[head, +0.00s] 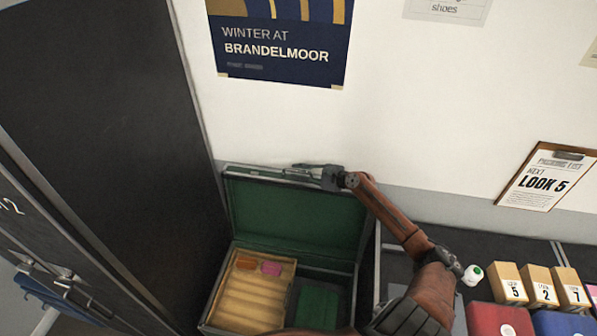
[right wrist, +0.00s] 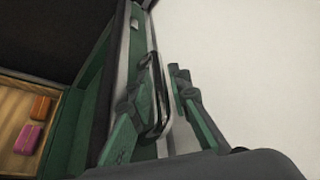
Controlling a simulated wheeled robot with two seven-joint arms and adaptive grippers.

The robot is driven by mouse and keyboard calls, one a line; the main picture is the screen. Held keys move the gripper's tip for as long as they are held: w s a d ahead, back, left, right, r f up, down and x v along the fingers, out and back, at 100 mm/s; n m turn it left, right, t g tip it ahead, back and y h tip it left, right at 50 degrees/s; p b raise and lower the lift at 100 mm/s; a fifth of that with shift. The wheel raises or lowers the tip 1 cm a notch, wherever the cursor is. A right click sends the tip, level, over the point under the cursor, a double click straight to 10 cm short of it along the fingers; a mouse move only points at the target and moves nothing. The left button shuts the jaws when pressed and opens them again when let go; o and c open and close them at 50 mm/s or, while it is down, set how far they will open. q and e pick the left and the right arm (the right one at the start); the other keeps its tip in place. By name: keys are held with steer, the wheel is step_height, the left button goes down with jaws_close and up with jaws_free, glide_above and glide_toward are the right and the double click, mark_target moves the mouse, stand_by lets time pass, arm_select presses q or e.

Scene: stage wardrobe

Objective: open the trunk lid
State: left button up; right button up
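The trunk (head: 352,290) stands on the left against the wall, with its green-lined lid (head: 295,212) raised steeply, so its inside shows. My right gripper (head: 305,170) is at the lid's top edge. In the right wrist view, its two fingers (right wrist: 163,85) are apart, on either side of a metal handle loop (right wrist: 155,115) on the lid's edge. The loop lies close to the left finger, and a gap shows beside the right finger. The lid's green lining also shows there (right wrist: 80,125). My left gripper is not in view.
A wooden tray (head: 240,310) in the trunk holds an orange and a pink item; a dark green item (head: 316,306) lies beside it. A dark cabinet (head: 100,130) stands close on the left. Numbered blocks (head: 540,287) and a clipboard (head: 540,178) are at right.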

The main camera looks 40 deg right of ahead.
steer(key=shift+w+f, duration=0.1)
steer(key=shift+w, duration=0.05)
jaws_close()
stand_by(0.5)
